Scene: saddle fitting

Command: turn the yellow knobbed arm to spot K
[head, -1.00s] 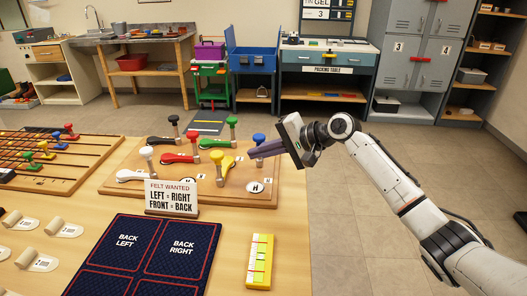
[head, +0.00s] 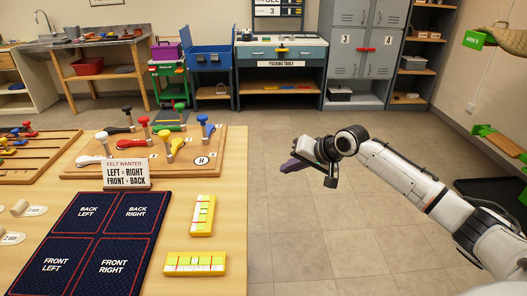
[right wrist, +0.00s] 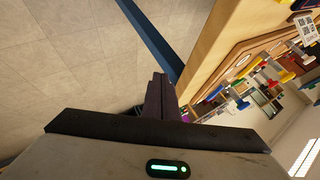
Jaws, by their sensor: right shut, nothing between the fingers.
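The yellow knobbed arm (head: 176,146) sits on a wooden board at the right part of a row of coloured knobbed arms, with its yellow knob (head: 165,135) standing up. A white disc marked H (head: 202,161) lies near the board's right front; I cannot read a K on any spot. My right gripper (head: 284,168) is shut and empty, right of the table and clear of the board. Its closed dark fingers also show in the right wrist view (right wrist: 158,98). My left gripper is out of view.
Blue (head: 204,129), green (head: 168,127), red (head: 145,134), black (head: 118,129) and white (head: 95,158) arms crowd the same board (head: 215,145). A felt sign (head: 126,172) stands in front. Open floor (head: 330,230) lies right of the table.

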